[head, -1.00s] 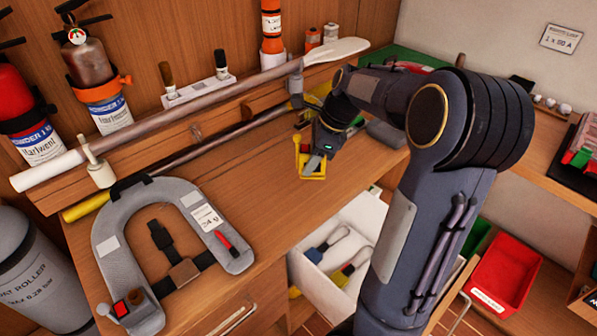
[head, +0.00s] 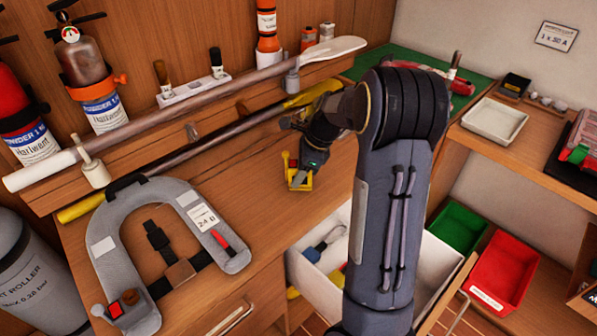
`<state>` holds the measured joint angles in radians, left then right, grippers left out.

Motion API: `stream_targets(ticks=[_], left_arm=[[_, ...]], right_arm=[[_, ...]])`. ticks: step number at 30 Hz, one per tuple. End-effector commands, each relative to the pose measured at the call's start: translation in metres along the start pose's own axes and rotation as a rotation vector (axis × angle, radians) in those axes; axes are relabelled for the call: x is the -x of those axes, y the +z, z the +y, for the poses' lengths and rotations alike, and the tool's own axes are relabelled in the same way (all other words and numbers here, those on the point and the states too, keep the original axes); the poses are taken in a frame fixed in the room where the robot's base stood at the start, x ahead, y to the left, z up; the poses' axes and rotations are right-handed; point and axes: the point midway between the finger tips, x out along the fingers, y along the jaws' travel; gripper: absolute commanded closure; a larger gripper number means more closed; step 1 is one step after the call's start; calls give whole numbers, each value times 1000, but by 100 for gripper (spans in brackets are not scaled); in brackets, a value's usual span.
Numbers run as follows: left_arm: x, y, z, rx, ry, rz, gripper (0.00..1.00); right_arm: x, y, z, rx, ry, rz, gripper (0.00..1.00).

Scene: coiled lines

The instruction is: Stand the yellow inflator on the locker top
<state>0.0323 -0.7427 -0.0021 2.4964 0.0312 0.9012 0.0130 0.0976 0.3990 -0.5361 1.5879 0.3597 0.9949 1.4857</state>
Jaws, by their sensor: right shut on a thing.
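The yellow inflator (head: 292,163), with a red part on its upper end, is in my right gripper (head: 303,175), near the right part of the wooden locker top (head: 235,170). The gripper points down and is shut on the inflator, hiding part of it. The inflator looks roughly upright, close over the wooden surface. I cannot tell whether its base touches the wood. My left gripper is not in view.
A grey horseshoe lifejacket (head: 125,235) lies on the left of the top. A long paddle (head: 170,115) and a yellow-ended pole (head: 180,155) run along the back. An open white drawer (head: 320,275) is below in front. Wood between lifejacket and gripper is clear.

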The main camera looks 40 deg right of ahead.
Motion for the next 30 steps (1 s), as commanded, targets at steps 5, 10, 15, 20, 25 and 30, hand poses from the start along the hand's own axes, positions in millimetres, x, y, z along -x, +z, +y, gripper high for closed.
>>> stream_targets(ticks=[5,10,15,20,25,30], left_arm=[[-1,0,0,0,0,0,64],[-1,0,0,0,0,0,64],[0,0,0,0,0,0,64],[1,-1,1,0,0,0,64],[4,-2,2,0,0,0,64],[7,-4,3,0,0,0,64]], right_arm=[[-2,-1,0,0,1,0,48],[-2,-1,0,0,1,0,38],[-2,-1,0,0,1,0,38],[10,1,-1,2,-3,-1,38],[44,1,-1,1,-4,-1,38],[81,1,-1,2,-4,-1,38]])
